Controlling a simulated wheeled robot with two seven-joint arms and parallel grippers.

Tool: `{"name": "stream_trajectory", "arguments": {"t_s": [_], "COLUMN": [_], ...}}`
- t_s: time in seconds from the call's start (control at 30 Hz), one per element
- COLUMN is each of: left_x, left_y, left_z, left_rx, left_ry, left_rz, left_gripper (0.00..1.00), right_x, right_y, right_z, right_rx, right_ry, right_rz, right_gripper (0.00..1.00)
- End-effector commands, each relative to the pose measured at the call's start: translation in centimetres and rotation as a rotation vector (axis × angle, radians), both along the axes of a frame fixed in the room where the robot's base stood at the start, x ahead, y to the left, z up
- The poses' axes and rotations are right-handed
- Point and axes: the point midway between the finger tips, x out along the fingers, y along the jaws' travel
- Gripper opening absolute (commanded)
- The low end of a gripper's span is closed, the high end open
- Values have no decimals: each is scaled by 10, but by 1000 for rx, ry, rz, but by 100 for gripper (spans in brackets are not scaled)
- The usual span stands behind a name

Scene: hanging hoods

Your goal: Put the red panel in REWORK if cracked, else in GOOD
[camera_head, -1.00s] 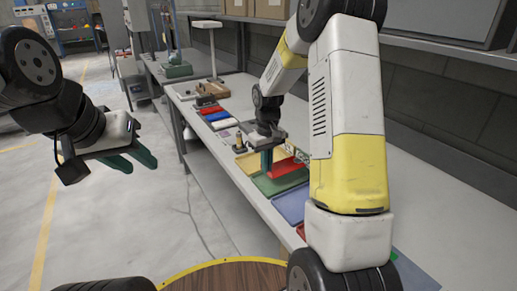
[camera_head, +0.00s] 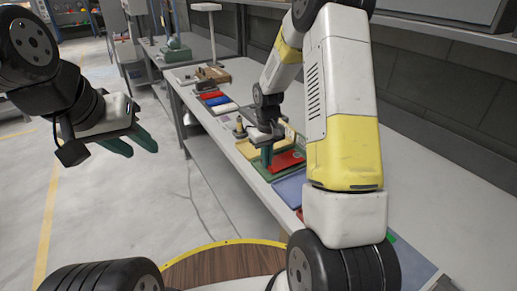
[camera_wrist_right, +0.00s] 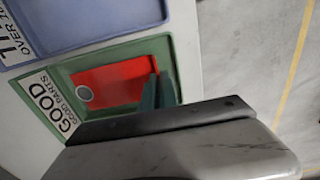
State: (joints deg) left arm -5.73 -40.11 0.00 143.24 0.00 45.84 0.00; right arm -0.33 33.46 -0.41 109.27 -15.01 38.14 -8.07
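The red panel (camera_head: 287,161) lies in the green tray (camera_head: 262,186) on the bench. In the right wrist view the panel (camera_wrist_right: 112,82) looks flat, with a pale round spot near its left end; no crack can be made out. The tray's label (camera_wrist_right: 52,100) reads GOOD. My right gripper (camera_head: 267,157) points down at the panel's edge. In its wrist view, its green fingers (camera_wrist_right: 158,90) stand slightly apart at that edge, with no panel visibly between them. My left gripper (camera_head: 134,145) is open and empty over the floor. No REWORK label is readable.
A yellow tray (camera_head: 246,149) lies beyond the green one, and a blue tray (camera_head: 289,188) nearer. Small red, blue and white pieces (camera_head: 217,101) lie farther along the bench. A small brass-coloured object (camera_head: 239,126) stands beside the right gripper.

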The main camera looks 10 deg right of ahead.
Motion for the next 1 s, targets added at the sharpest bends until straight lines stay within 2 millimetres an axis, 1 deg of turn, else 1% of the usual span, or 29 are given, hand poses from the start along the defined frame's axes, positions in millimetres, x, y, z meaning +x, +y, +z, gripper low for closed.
{"name": "stream_trajectory", "arguments": {"t_s": [0.27, 0.77, 0.87, 0.9, 0.93, 1.0], "left_x": [0, 0, 0, 0, 0, 0], "left_y": [0, 0, 0, 0, 0, 0], "left_z": [0, 0, 0, 0, 0, 0], "left_rx": [0, 0, 0, 0, 0, 0], "left_ry": [0, 0, 0, 0, 0, 0], "left_rz": [0, 0, 0, 0, 0, 0], "left_gripper": [36, 36, 36, 36, 36, 36], "right_x": [0, 0, 0, 0, 0, 0], "right_y": [0, 0, 0, 0, 0, 0], "right_z": [-1, -11, -11, -11, -11, -11], "right_rx": [0, 0, 0, 0, 0, 0], "right_ry": [0, 0, 0, 0, 0, 0], "right_rz": [0, 0, 0, 0, 0, 0], "right_gripper": [0, 0, 17, 25, 28, 28]}}
